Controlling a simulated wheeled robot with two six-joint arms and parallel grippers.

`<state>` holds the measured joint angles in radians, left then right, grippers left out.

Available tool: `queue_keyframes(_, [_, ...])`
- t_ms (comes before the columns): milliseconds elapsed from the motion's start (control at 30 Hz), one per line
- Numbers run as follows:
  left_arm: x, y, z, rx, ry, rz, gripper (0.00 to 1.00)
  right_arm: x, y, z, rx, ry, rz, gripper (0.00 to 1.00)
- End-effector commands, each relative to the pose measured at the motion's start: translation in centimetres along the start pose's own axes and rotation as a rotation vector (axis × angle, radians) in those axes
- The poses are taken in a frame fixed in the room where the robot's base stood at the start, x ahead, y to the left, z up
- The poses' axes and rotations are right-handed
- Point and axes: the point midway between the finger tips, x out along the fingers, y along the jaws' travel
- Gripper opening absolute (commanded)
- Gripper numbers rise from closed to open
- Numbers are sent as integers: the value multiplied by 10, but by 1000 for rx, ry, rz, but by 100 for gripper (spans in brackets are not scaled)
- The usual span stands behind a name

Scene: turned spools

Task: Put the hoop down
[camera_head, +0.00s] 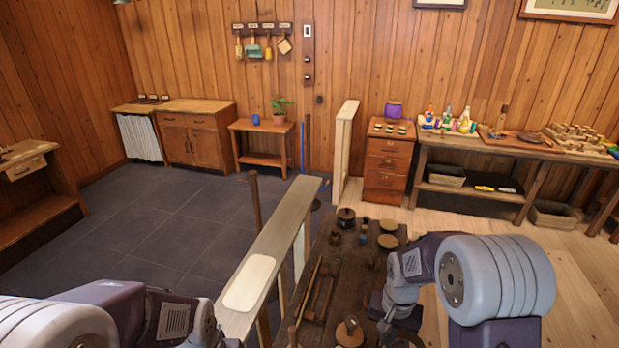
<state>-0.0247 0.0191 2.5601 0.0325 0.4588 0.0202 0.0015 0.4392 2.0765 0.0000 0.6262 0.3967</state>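I cannot make out a hoop for certain in the head view. My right gripper (388,326) points down over the right part of a dark wooden bench (318,285). Its fingers are small and dark against the bench, so I cannot tell whether they are open or hold anything. My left arm comes in at the bottom left, and its gripper is below the picture edge. Round lidded or disc-shaped pieces (388,241) and a dark round pot (346,217) stand at the bench's far end. A turned wooden piece (350,332) stands near its front.
A pale narrow ledge (275,235) with a cream oval-ended pad (249,283) runs along the bench's left side. Thin rods lie on the bench. A drawer cabinet (386,170) and a loaded worktable (480,151) stand along the back wall. The grey tiled floor at left is clear.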

Motion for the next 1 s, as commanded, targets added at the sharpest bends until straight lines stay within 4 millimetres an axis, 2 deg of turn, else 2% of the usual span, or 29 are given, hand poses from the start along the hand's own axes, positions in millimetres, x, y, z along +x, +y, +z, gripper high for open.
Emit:
queue_keyframes(133, [0,0,0,0,0,0,42,3,5,13,-260,0,0,0])
queue_keyframes(300, [0,0,0,0,0,0,42,3,6,15,-392,0,0,0])
queue_keyframes(1000, [0,0,0,0,0,0,42,3,6,14,-398,0,0,0])
